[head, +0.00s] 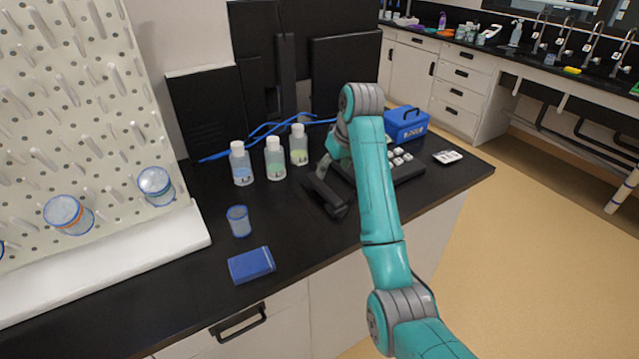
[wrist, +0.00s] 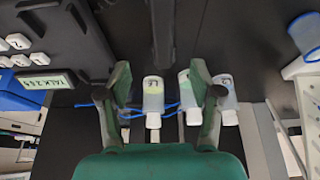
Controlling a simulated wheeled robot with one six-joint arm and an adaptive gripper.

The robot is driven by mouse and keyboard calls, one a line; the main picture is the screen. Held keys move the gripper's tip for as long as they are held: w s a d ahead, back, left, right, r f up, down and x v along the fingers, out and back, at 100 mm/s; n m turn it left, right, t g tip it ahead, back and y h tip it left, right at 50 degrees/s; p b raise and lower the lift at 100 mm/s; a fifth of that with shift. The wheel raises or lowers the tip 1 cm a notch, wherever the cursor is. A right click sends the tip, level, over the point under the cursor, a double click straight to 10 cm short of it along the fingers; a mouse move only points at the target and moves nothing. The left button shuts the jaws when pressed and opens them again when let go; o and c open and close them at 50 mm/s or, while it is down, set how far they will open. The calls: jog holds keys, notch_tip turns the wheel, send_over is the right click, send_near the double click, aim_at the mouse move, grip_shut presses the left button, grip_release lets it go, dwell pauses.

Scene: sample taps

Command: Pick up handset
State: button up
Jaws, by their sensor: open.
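The black handset (head: 325,192) lies on the dark bench top, along the left side of the black desk phone (head: 408,170). In the wrist view the handset (wrist: 161,32) is a dark bar running down from the top edge, in line with the gap between my fingers. My gripper (wrist: 161,72) is open and empty. In the head view my gripper (head: 333,158) is above and just behind the handset, and my arm hides part of the phone. The phone's keys and small display (wrist: 46,81) show at the left of the wrist view. I cannot tell the exact height gap.
Three labelled bottles (head: 274,158) stand close left of my gripper. A blue-rimmed cup (head: 238,221) and a blue box (head: 251,265) are nearer the front. A blue case (head: 406,124) stands behind the phone. A white pegboard (head: 80,110) rises at left.

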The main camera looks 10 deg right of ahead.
aim_at(324, 188)
jog(key=x, duration=1)
jog(key=shift+w+a+f, duration=0.15)
jog(key=shift+a+f, duration=0.1)
jog(key=shift+f, duration=0.25)
dwell(0.3)
grip_shut()
